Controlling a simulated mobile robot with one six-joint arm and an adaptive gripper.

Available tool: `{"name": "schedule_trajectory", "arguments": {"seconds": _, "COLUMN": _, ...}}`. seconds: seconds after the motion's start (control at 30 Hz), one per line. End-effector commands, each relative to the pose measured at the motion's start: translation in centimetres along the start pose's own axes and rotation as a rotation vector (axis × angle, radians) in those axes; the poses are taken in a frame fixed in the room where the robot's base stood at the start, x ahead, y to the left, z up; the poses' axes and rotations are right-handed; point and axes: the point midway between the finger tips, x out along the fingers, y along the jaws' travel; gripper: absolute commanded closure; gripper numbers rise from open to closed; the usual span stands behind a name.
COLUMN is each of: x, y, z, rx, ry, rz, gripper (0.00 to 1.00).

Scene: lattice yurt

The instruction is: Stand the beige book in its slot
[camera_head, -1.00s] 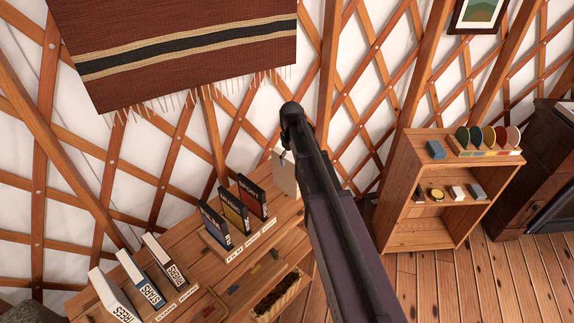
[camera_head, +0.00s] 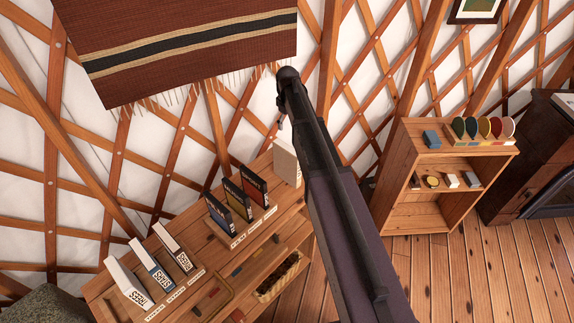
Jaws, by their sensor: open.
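A cream-beige upright block (camera_head: 286,163), seemingly the beige book, stands at the far right end of the wooden shelf unit (camera_head: 208,262). My arm hides its right side. My gripper (camera_head: 281,122) is mostly hidden behind my arm; only a small grey part shows, above the block and apart from it in the picture. It is open. Three dark-covered books (camera_head: 238,202) stand in a labelled rack at the middle of the top. Three white-covered books (camera_head: 152,272) lean in another labelled rack at the left. I cannot make out an empty slot.
A basket (camera_head: 278,277) and small items lie on the level below the top. A small shelf (camera_head: 405,190) with coloured discs stands at the right, beside a dark cabinet (camera_head: 530,165). A striped rug (camera_head: 185,45) hangs on the lattice wall. The floor (camera_head: 500,265) at the right is clear.

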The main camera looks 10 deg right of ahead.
Motion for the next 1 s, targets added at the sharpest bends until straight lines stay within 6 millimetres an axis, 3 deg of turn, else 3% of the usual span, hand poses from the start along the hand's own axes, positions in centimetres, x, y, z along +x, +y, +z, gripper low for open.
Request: {"name": "schedule_trajectory", "arguments": {"seconds": 1.0, "x": 7.1, "y": 0.1, "z": 0.1, "rx": 0.002, "ry": 0.000, "rz": 0.000, "gripper": 0.13}}
